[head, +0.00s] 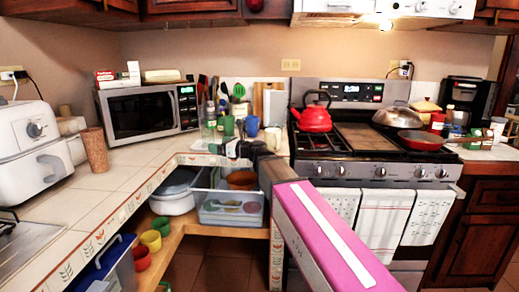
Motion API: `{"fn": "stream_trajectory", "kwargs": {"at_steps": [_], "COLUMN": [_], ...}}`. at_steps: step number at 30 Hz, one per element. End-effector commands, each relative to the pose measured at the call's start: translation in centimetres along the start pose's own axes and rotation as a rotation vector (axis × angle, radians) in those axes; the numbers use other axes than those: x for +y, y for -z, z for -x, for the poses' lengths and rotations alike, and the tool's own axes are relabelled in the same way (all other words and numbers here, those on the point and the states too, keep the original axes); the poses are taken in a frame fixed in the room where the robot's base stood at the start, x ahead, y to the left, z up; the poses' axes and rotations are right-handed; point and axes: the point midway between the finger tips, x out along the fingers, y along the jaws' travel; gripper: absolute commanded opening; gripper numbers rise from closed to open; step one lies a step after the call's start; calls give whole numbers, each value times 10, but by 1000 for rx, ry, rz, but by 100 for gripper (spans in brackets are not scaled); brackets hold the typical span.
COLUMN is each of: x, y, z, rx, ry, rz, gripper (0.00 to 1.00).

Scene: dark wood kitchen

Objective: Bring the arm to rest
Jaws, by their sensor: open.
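My arm, with a pink link, reaches up from the lower right of the head view. Its dark end turns left near the inner corner of the tiled counter (108,182). My gripper (222,149) is small and dark at that end. It is open, and I see nothing held in it. It appears in front of the cups and bottles at the counter corner. Whether it touches any of them, I cannot tell. The arm hides part of the stove front.
A stove (345,170) with a red kettle (315,118) and a red pan (420,139) stands right of the arm. A microwave (150,112) and a white air fryer (30,145) are at left. Under the counter, a shelf holds a clear bin (228,214) and colored cups.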

Motion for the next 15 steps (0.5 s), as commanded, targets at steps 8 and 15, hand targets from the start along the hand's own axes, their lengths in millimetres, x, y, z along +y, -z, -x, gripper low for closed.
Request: {"fn": "stream_trajectory", "kwargs": {"at_steps": [8,15], "x": [-4,-8], "y": [39,90], "z": [19,47], "rx": [106,251], "ry": [-10,-51], "rz": [176,406], "gripper": [92,92]}}
